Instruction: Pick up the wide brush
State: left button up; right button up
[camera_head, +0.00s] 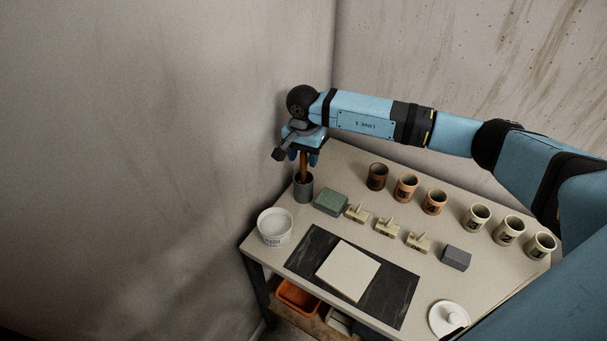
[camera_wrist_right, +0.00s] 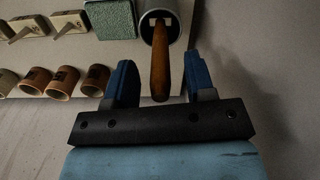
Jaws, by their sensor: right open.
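The wide brush (camera_head: 303,170) stands in a grey cup (camera_head: 303,190) at the far left corner of the table, its wooden handle pointing up. The cup hides its lower end. My right gripper (camera_head: 305,158) is above the cup with its blue fingers pointing down. In the right wrist view the gripper (camera_wrist_right: 159,70) is open, and the brush handle (camera_wrist_right: 160,75) shows between the two fingers with space on both sides. The grey cup also shows there (camera_wrist_right: 174,14). My left gripper is not in view.
A green block (camera_head: 331,201) lies close to the cup, and a white wash bowl (camera_head: 275,227) stands in front. Several labelled cups (camera_head: 406,187) and small stamps (camera_head: 387,228) stand in rows. A pale slab (camera_head: 347,271) lies on a dark mat (camera_head: 399,296). Walls close in behind and left.

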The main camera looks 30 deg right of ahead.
grip_shut()
dwell(0.3)
